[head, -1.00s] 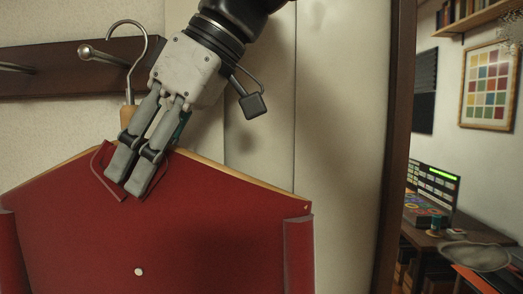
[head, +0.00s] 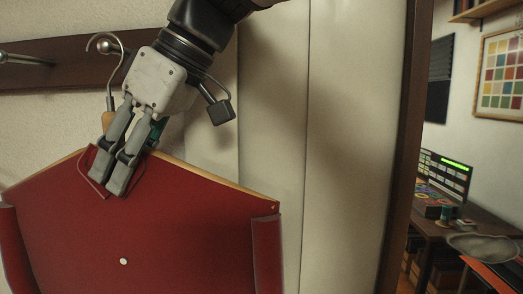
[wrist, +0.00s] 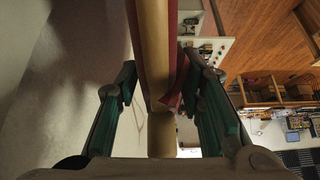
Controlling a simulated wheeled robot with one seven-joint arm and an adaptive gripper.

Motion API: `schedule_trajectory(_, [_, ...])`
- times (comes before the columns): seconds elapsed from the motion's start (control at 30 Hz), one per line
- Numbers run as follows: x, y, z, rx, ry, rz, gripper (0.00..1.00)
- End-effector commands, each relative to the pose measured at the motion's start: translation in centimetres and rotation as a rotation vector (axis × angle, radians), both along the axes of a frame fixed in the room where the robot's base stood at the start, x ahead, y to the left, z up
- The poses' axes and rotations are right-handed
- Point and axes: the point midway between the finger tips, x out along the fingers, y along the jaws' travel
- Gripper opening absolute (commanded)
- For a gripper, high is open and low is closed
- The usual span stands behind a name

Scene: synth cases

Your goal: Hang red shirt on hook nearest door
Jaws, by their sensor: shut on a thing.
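The red shirt (head: 170,225) hangs on a wooden hanger (head: 225,181) with a curved metal hook (head: 119,65). My gripper (head: 109,180) is shut on the hanger near the shirt's collar. The wrist view shows the wooden hanger (wrist: 153,40) between my two fingers. A dark wall rail (head: 60,77) carries metal pegs. The right peg (head: 105,46), nearest the doorway, appears just under the curve of the hanger's hook. I cannot tell whether they touch or which is in front. Another peg (head: 25,60) is at the left and looks empty.
Pale panels (head: 330,140) stand right of the rail, then a dark door frame (head: 402,150). Through the doorway are a desk (head: 462,232) with a lit screen (head: 445,175), a framed colour chart (head: 499,75) and a shelf.

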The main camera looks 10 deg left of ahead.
Motion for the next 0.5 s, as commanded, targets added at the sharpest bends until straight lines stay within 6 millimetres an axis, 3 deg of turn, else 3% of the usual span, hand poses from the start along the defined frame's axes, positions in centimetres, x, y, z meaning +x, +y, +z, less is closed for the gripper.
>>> schedule_trajectory(0.43, [-0.11,0.02,-0.27,0.002,-0.001,0.0,0.0])
schedule_trajectory(0.47, [-0.12,0.02,-0.27,0.002,-0.001,0.0,0.37])
schedule_trajectory(0.5, [-0.12,0.02,-0.27,0.002,-0.001,0.0,0.46])
